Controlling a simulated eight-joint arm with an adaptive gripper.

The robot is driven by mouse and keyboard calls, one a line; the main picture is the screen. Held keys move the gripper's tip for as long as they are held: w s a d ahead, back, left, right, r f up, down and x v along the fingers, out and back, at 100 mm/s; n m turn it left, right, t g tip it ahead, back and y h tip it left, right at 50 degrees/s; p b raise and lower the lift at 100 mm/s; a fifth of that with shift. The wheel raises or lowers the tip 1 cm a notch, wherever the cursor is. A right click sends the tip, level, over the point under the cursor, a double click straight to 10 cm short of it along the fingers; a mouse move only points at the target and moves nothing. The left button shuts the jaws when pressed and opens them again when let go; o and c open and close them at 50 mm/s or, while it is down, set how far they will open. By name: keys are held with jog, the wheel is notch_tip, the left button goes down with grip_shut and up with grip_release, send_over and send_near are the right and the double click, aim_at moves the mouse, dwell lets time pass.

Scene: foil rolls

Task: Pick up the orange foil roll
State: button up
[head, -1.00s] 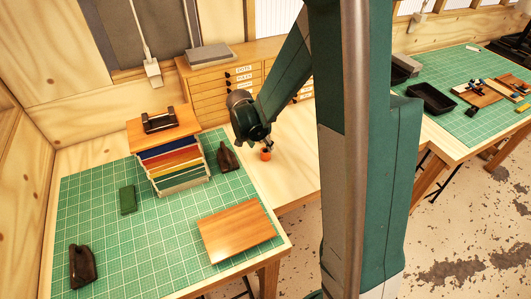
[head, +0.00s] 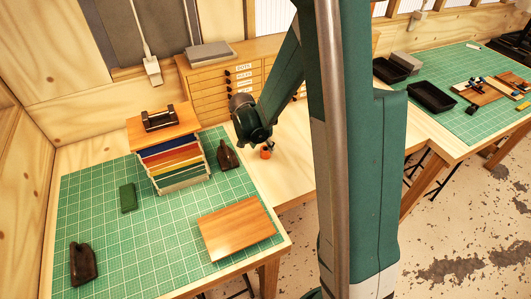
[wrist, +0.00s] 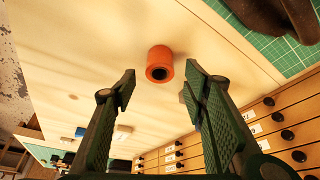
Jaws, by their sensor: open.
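The orange foil roll (wrist: 160,58) stands on the bare wooden bench top. In the wrist view it lies ahead of the two fingertips, roughly centred between them and not touched. In the head view the orange roll (head: 266,153) shows just below the end of my arm. My gripper (wrist: 160,77) is open and empty, with its fingers spread to either side of the roll's line. In the head view the gripper is small and partly hidden by the wrist.
A dark brown object (head: 227,155) stands on the green cutting mat (head: 130,230) close left of the roll. A drawer cabinet (head: 215,88) stands behind. A rack of coloured sheets (head: 172,160) and a wooden board (head: 237,229) are on the mat. Bare bench lies right of the roll.

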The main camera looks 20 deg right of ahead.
aim_at(266, 149)
jog(key=shift+f, duration=0.1)
dwell(0.3)
jog(key=shift+p+x, duration=0.35)
jog(key=shift+x, duration=2.15)
jog(key=shift+c, duration=0.5)
jog(key=c, duration=0.9)
